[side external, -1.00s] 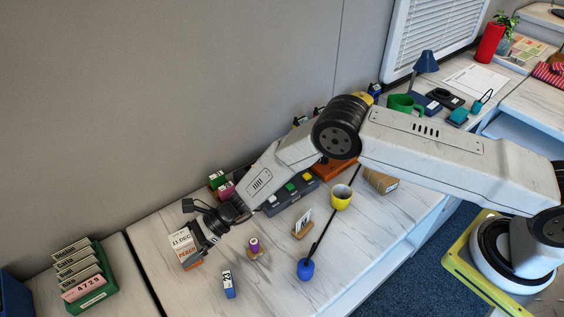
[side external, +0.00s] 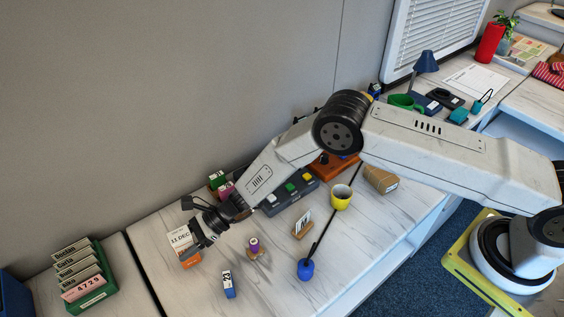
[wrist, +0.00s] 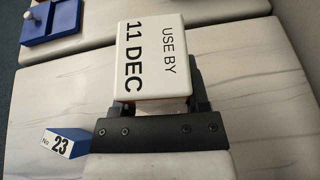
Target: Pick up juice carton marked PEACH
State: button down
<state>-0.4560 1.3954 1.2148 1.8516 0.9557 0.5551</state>
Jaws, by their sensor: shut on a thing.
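The juice carton (side external: 179,240) stands on the table at the far left end of the bench in the side view, white on top with an orange lower part. Its top reads "USE BY 11 DEC" in the wrist view (wrist: 153,55). The word PEACH is covered by my gripper now. My gripper (side external: 197,246) reaches it from the right and is shut on it, with a finger on either side in the wrist view (wrist: 156,103). The carton looks upright; I cannot tell whether its base is touching the table.
A blue block marked 23 (side external: 228,284) stands near the gripper. A green card rack (side external: 95,298) is at the left.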

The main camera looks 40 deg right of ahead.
jog(key=shift+r, duration=0.45)
jog(key=s+d+r, duration=0.7)
jog(key=s+r, duration=0.4)
jog(key=shift+s+d, duration=0.3)
jog(key=shift+d, duration=0.05)
jog(key=shift+r, duration=0.15)
